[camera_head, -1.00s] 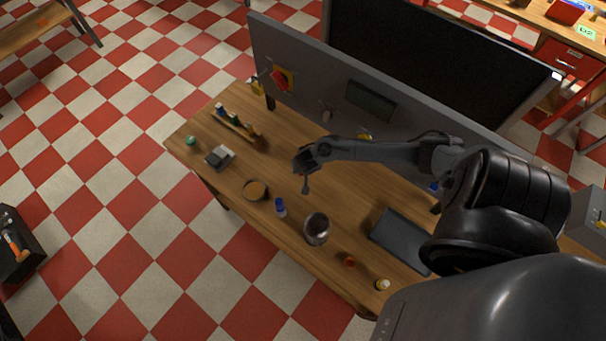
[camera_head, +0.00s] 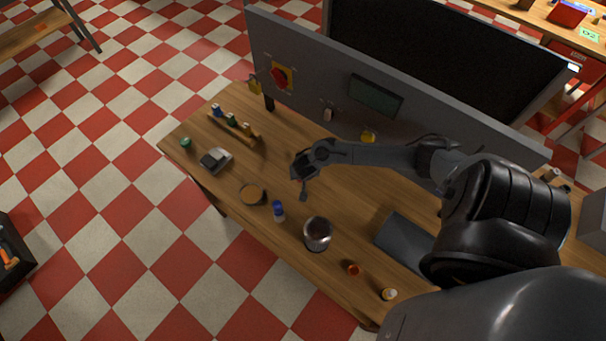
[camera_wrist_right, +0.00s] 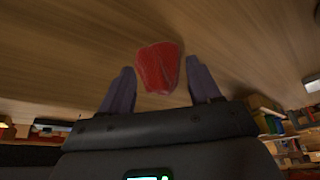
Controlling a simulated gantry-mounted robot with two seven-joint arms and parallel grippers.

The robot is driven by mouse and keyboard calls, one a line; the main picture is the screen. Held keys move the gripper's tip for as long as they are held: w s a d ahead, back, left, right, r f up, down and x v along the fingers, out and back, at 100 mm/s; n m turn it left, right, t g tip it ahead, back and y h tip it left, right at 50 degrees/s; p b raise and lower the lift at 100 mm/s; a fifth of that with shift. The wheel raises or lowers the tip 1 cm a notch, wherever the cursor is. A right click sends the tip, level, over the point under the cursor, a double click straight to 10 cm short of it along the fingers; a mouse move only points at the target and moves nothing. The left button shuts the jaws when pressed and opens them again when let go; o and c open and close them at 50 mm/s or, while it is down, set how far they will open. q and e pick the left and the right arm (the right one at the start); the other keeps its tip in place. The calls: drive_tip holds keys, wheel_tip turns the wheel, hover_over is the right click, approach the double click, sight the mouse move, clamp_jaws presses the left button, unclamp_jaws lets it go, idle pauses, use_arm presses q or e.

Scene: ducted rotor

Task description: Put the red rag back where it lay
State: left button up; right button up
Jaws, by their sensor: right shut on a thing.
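The red rag (camera_wrist_right: 158,68) shows in the right wrist view between the two dark fingers of my right gripper (camera_wrist_right: 159,82), with the wooden table behind it. My right gripper is shut on the rag. In the head view my right gripper (camera_head: 303,182) hangs over the middle of the workbench (camera_head: 345,195), in front of the grey panel. I cannot make out the rag there, nor its exact height above the wood. My left gripper is in neither current view.
A metal cup (camera_head: 318,234), a blue-capped bottle (camera_head: 278,211) and a round dish (camera_head: 252,194) stand towards the front edge. A rack of small bottles (camera_head: 235,122) is at the left; a dark flat case (camera_head: 403,241) lies right. Bare wood lies around my gripper.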

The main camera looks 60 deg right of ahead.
drive_tip(key=shift+f, duration=0.1)
drive_tip(key=o, duration=1.3)
drive_tip(key=p+v, duration=0.5)
drive_tip(key=v, duration=0.7)
drive_tip(key=s+a+r+n+y, duration=0.1)
drive_tip(key=s+a+r+n, duration=0.2)
drive_tip(key=a, duration=0.4)
drive_tip(key=s+a+r+n+y, duration=0.1)
drive_tip(key=s+a+r+n, duration=0.2)
drive_tip(key=a+r+n, duration=0.2)
drive_tip(key=s+a+r+n+y, duration=0.2)
drive_tip(key=s+a+r+n, duration=0.1)
drive_tip(key=a, duration=0.5)
drive_tip(key=shift+s+a+r+n+t, duration=0.2)
drive_tip(key=shift+a+r+n+t, duration=0.2)
drive_tip(key=shift+r+n, duration=0.45)
drive_tip(key=shift+f, duration=0.1)
